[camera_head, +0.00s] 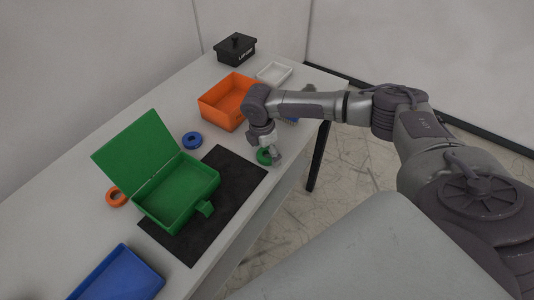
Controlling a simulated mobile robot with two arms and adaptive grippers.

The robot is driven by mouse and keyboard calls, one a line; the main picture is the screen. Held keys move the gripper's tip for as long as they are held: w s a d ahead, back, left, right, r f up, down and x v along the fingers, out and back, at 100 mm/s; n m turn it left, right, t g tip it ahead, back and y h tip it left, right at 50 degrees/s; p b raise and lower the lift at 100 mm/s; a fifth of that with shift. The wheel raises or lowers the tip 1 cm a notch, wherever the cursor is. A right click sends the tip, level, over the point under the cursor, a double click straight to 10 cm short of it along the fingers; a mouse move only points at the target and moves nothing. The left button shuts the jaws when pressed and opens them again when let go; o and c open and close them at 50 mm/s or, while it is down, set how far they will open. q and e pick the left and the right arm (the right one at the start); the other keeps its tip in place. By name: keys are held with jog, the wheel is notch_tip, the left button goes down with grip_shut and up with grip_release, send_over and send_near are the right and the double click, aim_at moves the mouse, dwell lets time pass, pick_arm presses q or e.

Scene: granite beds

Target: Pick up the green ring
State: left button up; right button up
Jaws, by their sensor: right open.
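The green ring (263,156) lies at the right end of the black mat, close to the table's front edge. My right gripper (275,160) reaches down from above at the ring's right side and hides part of it. The gripper is open. I cannot tell whether its fingers touch the ring or stand around it. My left gripper is not in view.
An open green box (178,193) stands on the black mat (235,172). A blue ring (192,140) and an orange ring (116,197) lie nearby. An orange bin (222,104), white tray (274,73), black box (235,50) and blue tray (120,275) also stand on the table.

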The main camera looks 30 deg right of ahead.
jog(key=c, duration=1.2)
jog(key=shift+c, duration=0.5)
jog(key=shift+r, duration=0.1)
